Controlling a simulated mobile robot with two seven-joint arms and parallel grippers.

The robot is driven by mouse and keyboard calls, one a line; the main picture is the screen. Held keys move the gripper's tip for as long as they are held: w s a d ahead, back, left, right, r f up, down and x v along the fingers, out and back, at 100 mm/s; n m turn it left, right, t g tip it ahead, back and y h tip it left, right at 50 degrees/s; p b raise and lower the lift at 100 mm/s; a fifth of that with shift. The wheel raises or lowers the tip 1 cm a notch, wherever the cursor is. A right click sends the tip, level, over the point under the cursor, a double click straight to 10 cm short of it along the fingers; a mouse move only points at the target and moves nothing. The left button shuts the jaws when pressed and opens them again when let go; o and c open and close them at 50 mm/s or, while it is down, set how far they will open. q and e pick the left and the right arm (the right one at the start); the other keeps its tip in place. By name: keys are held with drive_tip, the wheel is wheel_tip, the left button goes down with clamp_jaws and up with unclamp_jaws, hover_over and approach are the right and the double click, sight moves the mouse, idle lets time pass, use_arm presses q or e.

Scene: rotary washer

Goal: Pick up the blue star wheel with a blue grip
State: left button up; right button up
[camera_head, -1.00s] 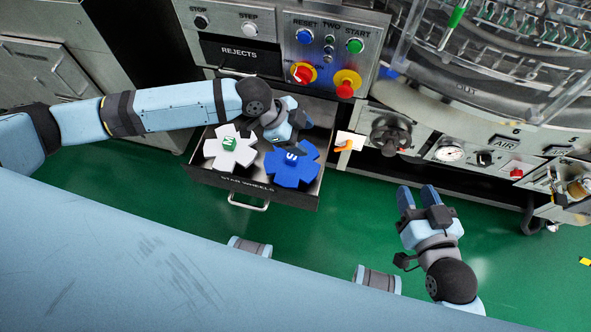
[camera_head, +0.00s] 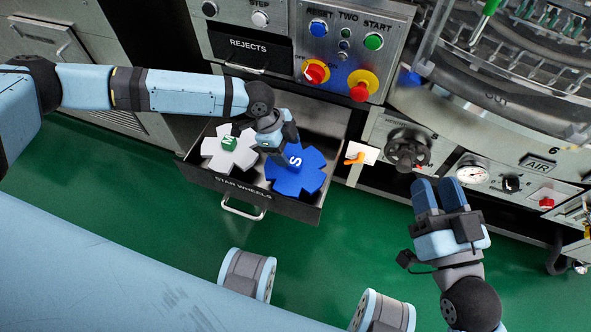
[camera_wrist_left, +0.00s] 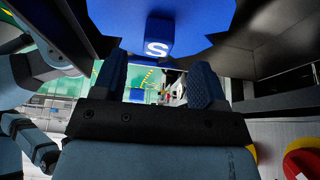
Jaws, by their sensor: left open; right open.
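The blue star wheel (camera_head: 312,176) lies in the open drawer, on its right side. Its blue grip (camera_head: 295,156), marked with an S, stands up from its middle. My left gripper (camera_head: 287,150) is open just beside the blue grip, its fingers partly hidden by the wrist. In the left wrist view, the blue grip (camera_wrist_left: 159,38) shows beyond and between the two open fingers (camera_wrist_left: 158,82), with the blue wheel (camera_wrist_left: 200,14) behind it; I cannot tell whether they touch it. My right gripper (camera_head: 440,192) is open and empty, in front of the machine.
A white star wheel (camera_head: 240,153) with a green grip (camera_head: 229,143) lies left of the blue one in the drawer (camera_head: 230,184). The closed rejects drawer (camera_head: 250,55) and button panel (camera_head: 350,40) are above. An orange-and-white piece (camera_head: 358,155) and black knob (camera_head: 408,150) are at right.

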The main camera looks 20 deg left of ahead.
sight(296, 161)
use_arm(q)
drive_tip(key=shift+d+f+b, duration=0.25)
drive_tip(key=shift+f+b, duration=0.1)
drive_tip(key=shift+f, duration=0.25)
drive_tip(key=b+x, duration=0.2)
drive_tip(key=x, duration=0.2)
drive_tip(key=shift+s+d, duration=0.1)
drive_tip(key=shift+d, duration=0.1)
use_arm(e)
drive_tip(key=shift+a+f+y, duration=0.2)
drive_tip(key=shift+a+y, duration=0.15)
drive_tip(key=shift+y, duration=0.05)
use_arm(q)
drive_tip(key=c, duration=1)
drive_tip(key=shift+r, duration=0.1)
drive_tip(key=shift+c, duration=0.9)
drive_tip(key=shift+r, duration=0.1)
